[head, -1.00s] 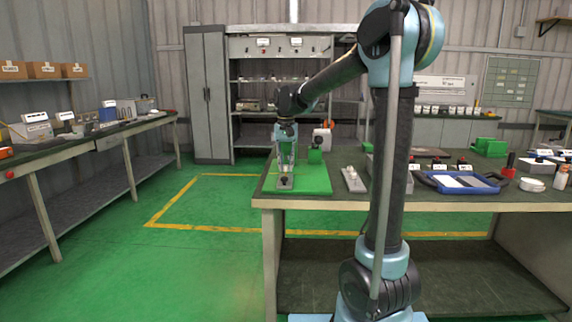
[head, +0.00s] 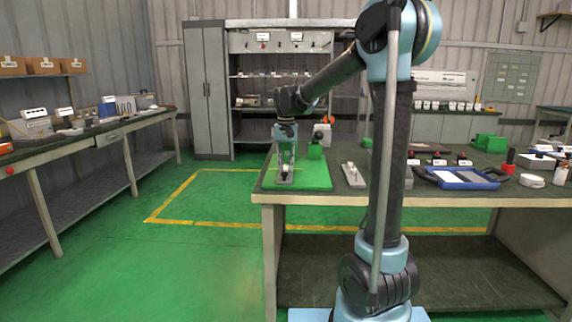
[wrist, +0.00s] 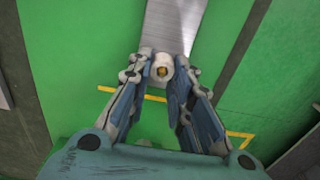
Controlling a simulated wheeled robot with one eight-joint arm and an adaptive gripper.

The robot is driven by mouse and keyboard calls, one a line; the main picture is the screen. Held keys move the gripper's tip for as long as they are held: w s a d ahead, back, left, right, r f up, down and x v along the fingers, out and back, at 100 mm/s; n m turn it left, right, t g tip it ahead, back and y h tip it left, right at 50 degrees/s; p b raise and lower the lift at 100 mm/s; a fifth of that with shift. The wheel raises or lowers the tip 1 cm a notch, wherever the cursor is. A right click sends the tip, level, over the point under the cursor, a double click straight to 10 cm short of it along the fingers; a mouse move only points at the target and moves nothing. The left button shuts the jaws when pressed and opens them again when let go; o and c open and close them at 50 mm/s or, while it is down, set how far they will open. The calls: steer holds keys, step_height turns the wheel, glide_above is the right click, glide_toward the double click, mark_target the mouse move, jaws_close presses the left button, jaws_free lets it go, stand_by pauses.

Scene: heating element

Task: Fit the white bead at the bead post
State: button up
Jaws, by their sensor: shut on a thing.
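My gripper (wrist: 157,64) is shut on the white bead (wrist: 152,80), a short white cylinder whose round end faces the wrist camera. A brass-coloured spot shows in the middle of that end; I cannot tell whether it is the bead post's tip inside the bead. A grey metal plate (wrist: 172,24) lies under and beyond the fingertips. In the head view my gripper (head: 285,173) points down, low over the near left part of the green mat (head: 314,179). The bead and the post are too small to make out there.
A pale fixture (head: 353,175) sits right of the mat, and a blue tray (head: 462,179) lies further right. The bench's left edge is close to the mat.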

steer(key=shift+f, duration=0.1)
steer(key=o, duration=0.9)
step_height(320, 180, up, 12)
steer(key=shift+w+f, duration=0.1)
